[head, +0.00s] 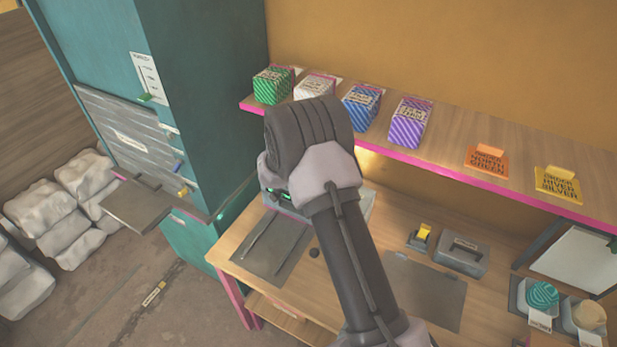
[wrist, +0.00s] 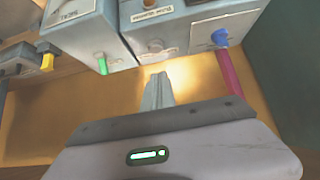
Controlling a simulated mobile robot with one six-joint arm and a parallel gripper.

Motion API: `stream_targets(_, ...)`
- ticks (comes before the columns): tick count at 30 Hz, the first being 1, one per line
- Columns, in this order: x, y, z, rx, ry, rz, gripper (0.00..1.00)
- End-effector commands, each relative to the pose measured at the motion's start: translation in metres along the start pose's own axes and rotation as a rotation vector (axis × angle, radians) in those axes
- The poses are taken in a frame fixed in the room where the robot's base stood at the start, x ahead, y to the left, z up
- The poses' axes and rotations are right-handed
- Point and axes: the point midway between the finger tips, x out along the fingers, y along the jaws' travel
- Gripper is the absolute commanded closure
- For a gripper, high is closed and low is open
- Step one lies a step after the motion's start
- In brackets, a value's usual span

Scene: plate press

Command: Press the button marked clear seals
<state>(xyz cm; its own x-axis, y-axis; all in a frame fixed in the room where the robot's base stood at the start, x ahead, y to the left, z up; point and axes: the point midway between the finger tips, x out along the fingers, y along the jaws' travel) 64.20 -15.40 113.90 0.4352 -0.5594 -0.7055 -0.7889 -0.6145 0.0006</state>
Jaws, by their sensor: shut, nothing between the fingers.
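In the wrist view, my gripper (wrist: 157,80) is shut and empty, its fingers pointing up toward a row of grey boxes. The middle box (wrist: 165,25) has a small label and a dull round knob or button (wrist: 156,46) just above the fingertips. A gap appears to remain between them. The label is too small to read with certainty, so I cannot tell which control is marked clear seals. Left of it is a box with a green lever (wrist: 102,64); right is a box with a blue knob (wrist: 220,38). In the head view my arm hides the fingers and these boxes.
A yellow lever (wrist: 47,62) is further left in the wrist view. In the head view, a shelf (head: 440,152) holds striped packets (head: 362,107) and order cards (head: 487,160). Below is a workbench (head: 385,225) with dark mats. A teal cabinet (head: 205,75) stands at left.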

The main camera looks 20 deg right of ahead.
Motion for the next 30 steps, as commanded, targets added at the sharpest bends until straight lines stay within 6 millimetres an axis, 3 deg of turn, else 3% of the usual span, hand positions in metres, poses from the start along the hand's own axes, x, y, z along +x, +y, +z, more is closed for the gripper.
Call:
stream_targets(6,0.049,0.0,0.001,0.0,0.0,0.001,1.0)
stream_targets(12,0.075,0.0,0.02,-0.002,-0.001,0.0,1.0)
stream_targets(30,0.089,0.0,0.034,0.0,-0.001,0.0,1.0)
